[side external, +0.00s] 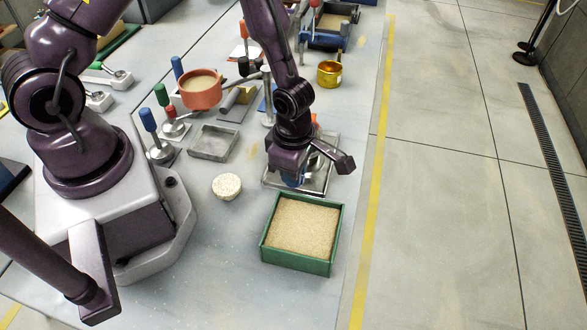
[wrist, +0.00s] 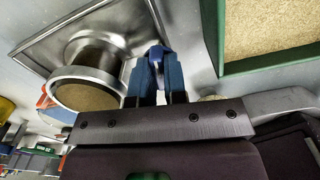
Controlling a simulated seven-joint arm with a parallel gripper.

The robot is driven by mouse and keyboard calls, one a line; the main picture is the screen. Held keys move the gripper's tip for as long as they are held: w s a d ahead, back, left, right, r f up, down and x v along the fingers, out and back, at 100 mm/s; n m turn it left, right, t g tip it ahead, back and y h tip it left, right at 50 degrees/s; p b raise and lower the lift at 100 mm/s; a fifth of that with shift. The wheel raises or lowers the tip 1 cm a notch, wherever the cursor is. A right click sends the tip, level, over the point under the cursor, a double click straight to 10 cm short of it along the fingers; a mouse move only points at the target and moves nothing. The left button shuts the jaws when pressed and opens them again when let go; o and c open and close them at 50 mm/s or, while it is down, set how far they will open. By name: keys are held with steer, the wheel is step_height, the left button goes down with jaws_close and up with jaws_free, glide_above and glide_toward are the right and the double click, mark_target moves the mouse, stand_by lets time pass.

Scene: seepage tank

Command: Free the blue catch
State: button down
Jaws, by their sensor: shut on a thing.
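My gripper (wrist: 156,72) points down over the steel tray with its blue fingers close together. In the wrist view they are shut on a small dark blue piece, the blue catch (wrist: 158,52), at the edge of the steel tray (wrist: 40,48). A steel cylinder (wrist: 88,88) with sandy fill stands on that tray, beside the fingers. In the side view my gripper (side external: 291,182) is low at the front of the steel tray (side external: 322,180). My wrist hides most of the tray and cylinder there, and the catch cannot be told from the blue fingers.
A green box of sand (side external: 262,250) stands just in front of my gripper. A pale round block (side external: 227,187) and an empty grey tray (side external: 213,143) lie to the left. A red bowl (side external: 200,92) and a brass cup (side external: 330,74) stand farther back.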

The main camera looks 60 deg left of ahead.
steer(key=shift+d+n, duration=0.1)
steer(key=shift+n, duration=0.7)
steer(key=c, duration=1.2)
jaws_free()
steer(key=shift+o, duration=0.2)
steer(key=shift+r, duration=0.1)
step_height(320, 180, up, 13)
